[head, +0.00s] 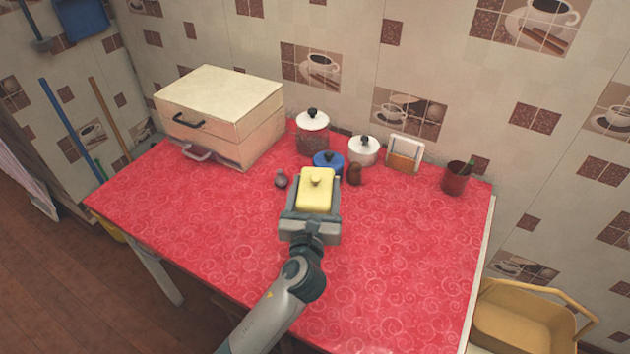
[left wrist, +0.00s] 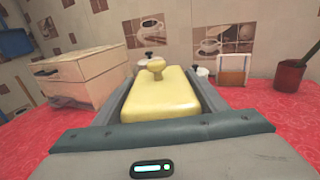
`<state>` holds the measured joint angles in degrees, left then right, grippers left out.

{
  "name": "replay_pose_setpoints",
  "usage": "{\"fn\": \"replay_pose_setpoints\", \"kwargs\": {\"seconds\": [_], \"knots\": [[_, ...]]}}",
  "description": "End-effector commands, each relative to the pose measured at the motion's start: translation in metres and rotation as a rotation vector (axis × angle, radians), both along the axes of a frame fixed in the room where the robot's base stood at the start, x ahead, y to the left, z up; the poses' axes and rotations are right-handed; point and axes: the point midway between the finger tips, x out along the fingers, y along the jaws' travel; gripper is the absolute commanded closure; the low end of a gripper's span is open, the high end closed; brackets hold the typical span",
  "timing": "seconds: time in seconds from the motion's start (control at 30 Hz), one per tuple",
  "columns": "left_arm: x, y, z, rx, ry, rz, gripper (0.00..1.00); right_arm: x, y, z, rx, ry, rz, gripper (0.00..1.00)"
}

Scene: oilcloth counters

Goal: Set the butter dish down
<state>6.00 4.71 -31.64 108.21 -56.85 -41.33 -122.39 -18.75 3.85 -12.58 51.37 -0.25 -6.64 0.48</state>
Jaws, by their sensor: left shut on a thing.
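The butter dish (head: 316,190) is yellow with a knob on its lid. My left gripper (head: 312,208) is shut on it, with a finger along each side. In the left wrist view the butter dish (left wrist: 160,95) sits level between the fingers, its lid on. It is over the middle of the red oilcloth counter (head: 400,250). I cannot tell whether its base touches the cloth, because the gripper hides the underside. My right gripper is not in view.
Behind the dish stand a blue lidded pot (head: 328,161), a small brown item (head: 355,174), a glass jar (head: 312,132) and a white jar (head: 363,151). A cream drawer box (head: 222,112) stands back left, a red cup (head: 456,178) right. The front and right cloth is clear.

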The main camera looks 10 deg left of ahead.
Motion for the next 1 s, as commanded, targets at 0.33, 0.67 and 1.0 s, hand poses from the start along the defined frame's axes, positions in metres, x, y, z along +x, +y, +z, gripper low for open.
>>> {"fn": "replay_pose_setpoints", "kwargs": {"seconds": [0.33,0.67,1.0], "knots": [[-0.098,0.072,0.012,0.007,-0.004,0.003,0.79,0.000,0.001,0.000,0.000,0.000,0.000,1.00],[-0.182,0.110,0.048,0.003,-0.003,-0.038,0.79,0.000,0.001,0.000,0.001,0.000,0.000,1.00],[-0.194,0.114,0.055,0.000,-0.003,-0.047,0.79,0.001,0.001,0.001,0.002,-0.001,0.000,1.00]]}}
